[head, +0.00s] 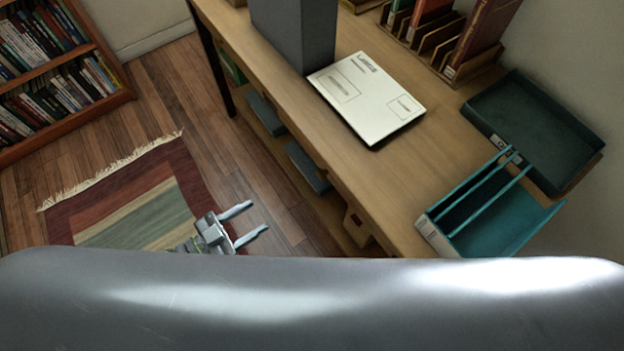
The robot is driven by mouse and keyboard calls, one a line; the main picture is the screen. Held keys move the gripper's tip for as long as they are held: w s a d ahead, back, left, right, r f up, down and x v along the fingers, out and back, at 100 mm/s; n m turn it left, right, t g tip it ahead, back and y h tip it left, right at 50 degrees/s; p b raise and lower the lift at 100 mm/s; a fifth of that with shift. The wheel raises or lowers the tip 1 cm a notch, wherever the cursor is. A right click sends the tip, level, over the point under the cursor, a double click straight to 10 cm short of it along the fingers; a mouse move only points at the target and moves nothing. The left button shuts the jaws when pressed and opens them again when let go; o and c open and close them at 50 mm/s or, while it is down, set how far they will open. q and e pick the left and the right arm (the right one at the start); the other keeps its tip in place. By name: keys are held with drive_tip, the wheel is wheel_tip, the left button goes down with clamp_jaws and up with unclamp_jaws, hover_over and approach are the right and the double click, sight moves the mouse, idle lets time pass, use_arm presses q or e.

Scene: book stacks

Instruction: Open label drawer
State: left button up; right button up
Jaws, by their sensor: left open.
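My left gripper (258,216) is low at the centre-left, over the floor beside the desk. Its two pale fingers are apart, point right toward the desk's side, and hold nothing. A wooden part (357,226) shows just under the desk's front edge, to the right of the gripper and apart from it. I cannot tell whether it is the label drawer, and no drawer label is readable. The lower part of the desk front is hidden. My right gripper is not in view.
The wooden desk (385,175) bears a white labelled sheet (367,95), a grey box (296,35), a teal divided tray (490,215) and a dark green tray (535,130). Grey boxes (306,165) sit on a lower shelf. A striped rug (125,205) and a bookcase (55,75) are left.

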sight(319, 176)
use_arm(q)
drive_tip(key=x, duration=1.7)
drive_tip(key=shift+p, duration=0.3)
drive_tip(key=shift+c, duration=0.2)
clamp_jaws()
